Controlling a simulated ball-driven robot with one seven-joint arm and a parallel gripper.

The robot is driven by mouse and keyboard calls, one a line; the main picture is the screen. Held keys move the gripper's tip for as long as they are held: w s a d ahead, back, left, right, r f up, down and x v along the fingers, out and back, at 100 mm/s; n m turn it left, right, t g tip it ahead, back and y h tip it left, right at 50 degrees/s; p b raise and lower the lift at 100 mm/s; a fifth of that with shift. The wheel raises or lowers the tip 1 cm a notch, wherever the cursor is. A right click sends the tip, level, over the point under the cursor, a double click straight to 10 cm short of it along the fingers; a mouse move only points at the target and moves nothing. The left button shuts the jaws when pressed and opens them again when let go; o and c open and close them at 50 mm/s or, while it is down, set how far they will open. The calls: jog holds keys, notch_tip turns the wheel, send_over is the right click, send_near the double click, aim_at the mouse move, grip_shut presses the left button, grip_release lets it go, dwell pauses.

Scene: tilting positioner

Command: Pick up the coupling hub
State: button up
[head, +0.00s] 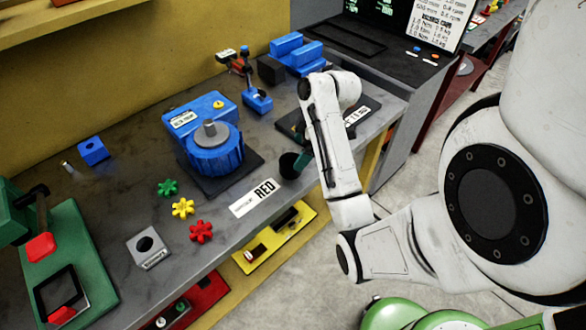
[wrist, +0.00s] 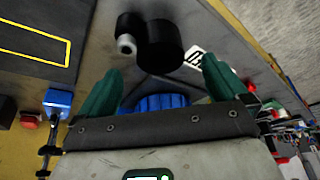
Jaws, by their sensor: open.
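A dark round part (head: 290,165) stands near the front edge of the bench, beside the RED sign; it looks like the coupling hub, but I cannot be sure. The wrist view shows a black cylinder (wrist: 160,45) just beyond my fingertips, with a smaller grey-ended cylinder (wrist: 126,44) at its left. I cannot tell whether the two are joined. My gripper (wrist: 160,66) has its two green fingers apart, with nothing clearly between them. In the head view one green finger (head: 303,161) shows close to the dark part; my arm hides the rest.
A blue positioner (head: 214,160) with a grey top stands behind and left. Green (head: 167,187), yellow (head: 183,207) and red (head: 201,231) star-shaped parts lie left of the RED sign (head: 254,197). A grey bored block (head: 149,247) and green fixture (head: 85,260) stand further left.

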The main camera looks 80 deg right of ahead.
aim_at(293, 160)
jog(key=shift+x, duration=3)
jog(key=shift+w, duration=0.1)
jog(key=shift+c, duration=0.5)
jog(key=c, duration=1.6)
jog(key=shift+r, duration=0.15)
